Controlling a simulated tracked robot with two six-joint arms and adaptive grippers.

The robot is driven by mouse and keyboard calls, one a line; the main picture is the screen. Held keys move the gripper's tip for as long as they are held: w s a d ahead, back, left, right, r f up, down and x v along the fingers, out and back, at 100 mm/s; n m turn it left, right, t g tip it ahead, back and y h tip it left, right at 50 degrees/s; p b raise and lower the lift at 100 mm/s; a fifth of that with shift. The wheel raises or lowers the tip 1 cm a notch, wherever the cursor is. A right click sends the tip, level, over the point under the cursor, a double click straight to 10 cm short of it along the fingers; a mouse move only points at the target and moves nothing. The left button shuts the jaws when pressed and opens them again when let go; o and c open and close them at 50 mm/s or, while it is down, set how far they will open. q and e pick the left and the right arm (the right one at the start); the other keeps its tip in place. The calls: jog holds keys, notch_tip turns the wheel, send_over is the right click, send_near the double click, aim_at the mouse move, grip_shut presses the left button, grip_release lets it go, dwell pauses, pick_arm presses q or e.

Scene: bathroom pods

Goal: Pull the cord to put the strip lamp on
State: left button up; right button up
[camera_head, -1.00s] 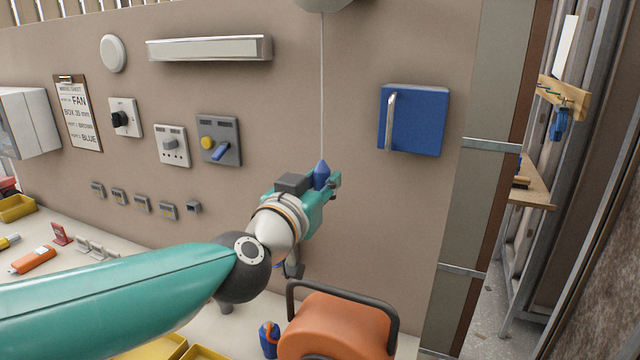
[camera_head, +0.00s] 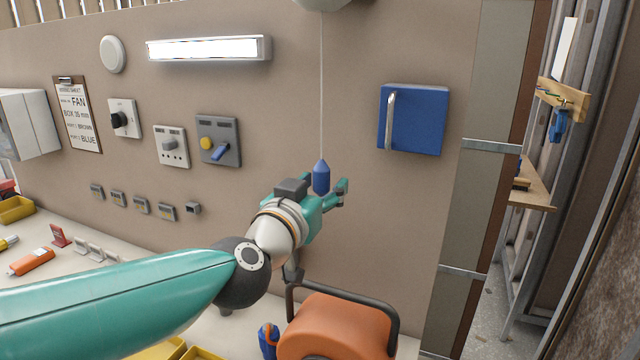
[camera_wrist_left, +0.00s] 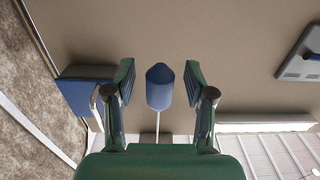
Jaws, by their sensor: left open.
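The strip lamp (camera_head: 208,48) on the wall glows bright white. A thin pale cord (camera_head: 322,90) hangs from a fitting at the top edge and ends in a blue pull (camera_head: 321,177). My left gripper (camera_head: 327,186) is at the pull. In the left wrist view the blue pull (camera_wrist_left: 160,88) hangs between the two spread fingers (camera_wrist_left: 161,92), with a gap on each side. The left gripper is open and holds nothing. My right gripper is in neither view.
A blue wall box (camera_head: 420,120) with a pale handle is right of the cord. Switch plates (camera_head: 219,140) are to the left. An orange rounded object (camera_head: 335,325) with a black bar stands below my gripper. Wall around the cord is bare.

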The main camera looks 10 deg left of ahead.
aim_at(318, 188)
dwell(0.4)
pick_arm(q)
jog(key=shift+s+a+r+p, duration=0.1)
jog(key=shift+s+a+p, duration=0.1)
jog(key=shift+s, duration=0.85)
jog(key=shift+s+a+p, duration=0.2)
jog(key=shift+s, duration=0.8)
jog(key=shift+s+a+r+p, duration=0.1)
jog(key=shift+s+a+p, duration=0.1)
jog(key=shift+s, duration=0.85)
jog(key=shift+s+a+f, duration=0.1)
jog(key=shift+s, duration=0.35)
jog(key=shift+s+a+f, duration=0.1)
jog(key=shift+s, duration=0.3)
